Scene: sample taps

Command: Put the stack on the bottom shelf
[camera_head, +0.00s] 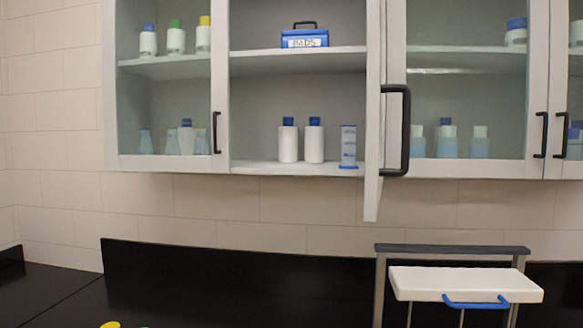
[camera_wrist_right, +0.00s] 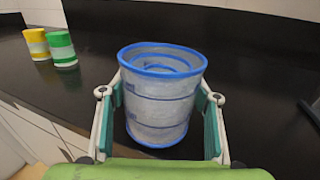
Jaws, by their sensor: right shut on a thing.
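The stack (camera_wrist_right: 160,100) of pale, cloudy cups with blue rims stands upright in the right wrist view. My right gripper (camera_wrist_right: 162,97) has its green-padded fingers on both sides of it, shut on it. The black worktop shows around it; I cannot tell whether its base touches the worktop. In the head view the bottom shelf (camera_head: 262,168) of the open cabinet section holds two white bottles (camera_head: 288,142) with blue caps and a small blue-rimmed stack (camera_head: 348,146) to their right. The left part of this shelf is bare. My left gripper is in neither view.
An open cabinet door (camera_head: 372,120) sticks out at the right of the open section. A blue PADS box (camera_head: 305,40) sits on the upper shelf. Yellow (camera_wrist_right: 37,43) and green (camera_wrist_right: 62,48) containers stand on the worktop. A white-topped stand (camera_head: 465,284) is at lower right.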

